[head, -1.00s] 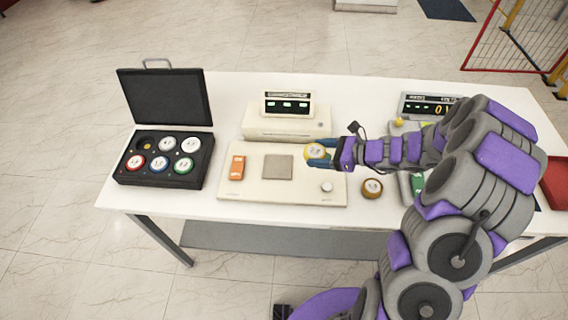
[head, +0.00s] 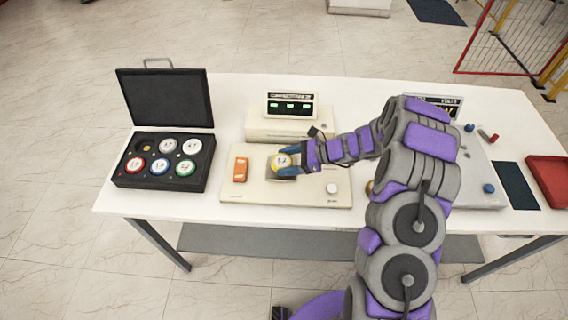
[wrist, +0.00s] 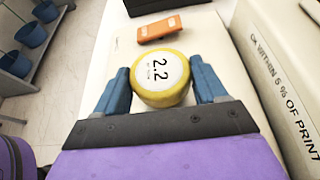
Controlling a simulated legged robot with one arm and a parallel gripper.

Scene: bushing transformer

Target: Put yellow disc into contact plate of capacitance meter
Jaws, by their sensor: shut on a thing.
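The yellow disc (head: 281,161) has a white face, marked 2.2 in the wrist view (wrist: 160,76). My gripper (head: 286,161) is shut on it, with a blue finger on each side of the disc in the wrist view (wrist: 160,85). The capacitance meter has a cream base (head: 262,192) and a display unit (head: 290,106) with green digits behind it. The grey contact plate (head: 284,179) is mostly hidden under the disc and gripper. The disc is over the plate; I cannot tell whether it touches it.
An open black case (head: 130,172) with several coloured discs stands at the left. A red tray (head: 550,180) is at the far right.

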